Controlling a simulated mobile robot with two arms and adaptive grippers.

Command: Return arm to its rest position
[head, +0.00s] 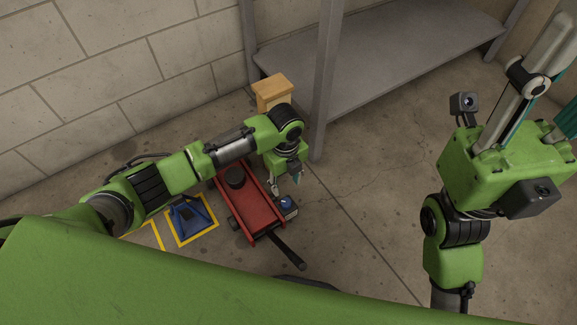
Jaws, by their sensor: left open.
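My left arm (232,146) reaches in from the left, over the floor. Its gripper (286,186) points down, open, beside the right side of a red floor jack (262,212). A small dark box with a blue top (288,203) is just below the fingers in the picture; whether they touch is not clear. My right arm stands raised at the right, with its gripper (550,85) pointing up.
A blue stand (188,217) sits inside a yellow floor marking left of the jack. The jack's black handle (288,251) points toward me. A wooden box (272,90) is near a grey metal shelf (380,45) and its post (326,80). Floor right of the jack is clear.

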